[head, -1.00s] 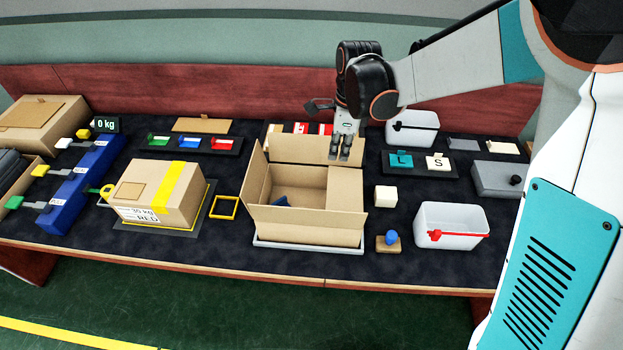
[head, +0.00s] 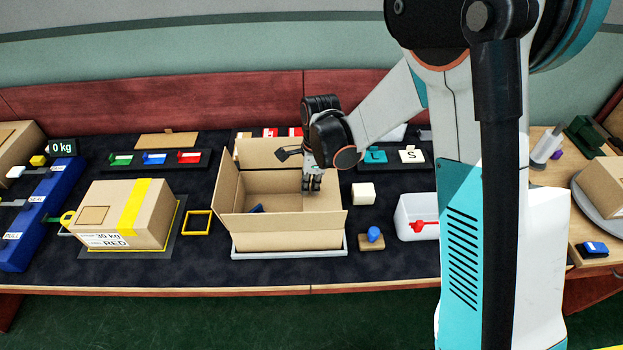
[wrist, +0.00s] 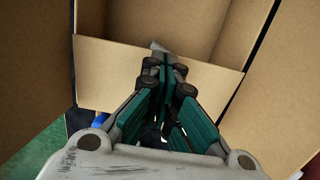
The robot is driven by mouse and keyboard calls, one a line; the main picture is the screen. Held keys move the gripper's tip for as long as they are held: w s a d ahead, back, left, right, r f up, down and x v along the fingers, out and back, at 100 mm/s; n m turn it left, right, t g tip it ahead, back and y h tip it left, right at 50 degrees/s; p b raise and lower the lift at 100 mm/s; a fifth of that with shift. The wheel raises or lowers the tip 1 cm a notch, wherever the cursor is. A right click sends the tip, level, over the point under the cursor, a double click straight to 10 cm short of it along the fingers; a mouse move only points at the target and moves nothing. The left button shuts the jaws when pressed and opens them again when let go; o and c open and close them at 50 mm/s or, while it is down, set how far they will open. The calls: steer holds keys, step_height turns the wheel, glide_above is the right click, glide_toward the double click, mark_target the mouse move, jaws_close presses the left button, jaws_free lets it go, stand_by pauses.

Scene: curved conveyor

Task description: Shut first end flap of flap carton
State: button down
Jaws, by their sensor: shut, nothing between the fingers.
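The flap carton (head: 290,241) stands open on a pale tray on the table. Its far flap (head: 265,152), left flap (head: 229,187) and near flap (head: 280,219) stand up or lean outward in the head view. The right flap (head: 323,198) is partly seen. My gripper (head: 312,187) is shut and empty, pointing down near the right side of the carton opening. In the wrist view its closed fingers (wrist: 168,55) overlap a cardboard panel (wrist: 120,62); I cannot tell whether they touch it. A small blue item (head: 257,208) lies inside the carton.
A taped carton (head: 125,214) stands to the left, with a yellow square frame (head: 197,223) between. A white cube (head: 363,193), a blue knob on a wooden base (head: 372,237) and a white bin (head: 415,215) are to the right.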

steer(key=shift+f, duration=0.4)
steer(key=shift+a+f+b, duration=0.2)
steer(key=shift+f+b, duration=0.65)
steer(key=shift+f, duration=0.1)
steer(key=shift+s, duration=0.25)
steer(key=shift+r, duration=0.15)
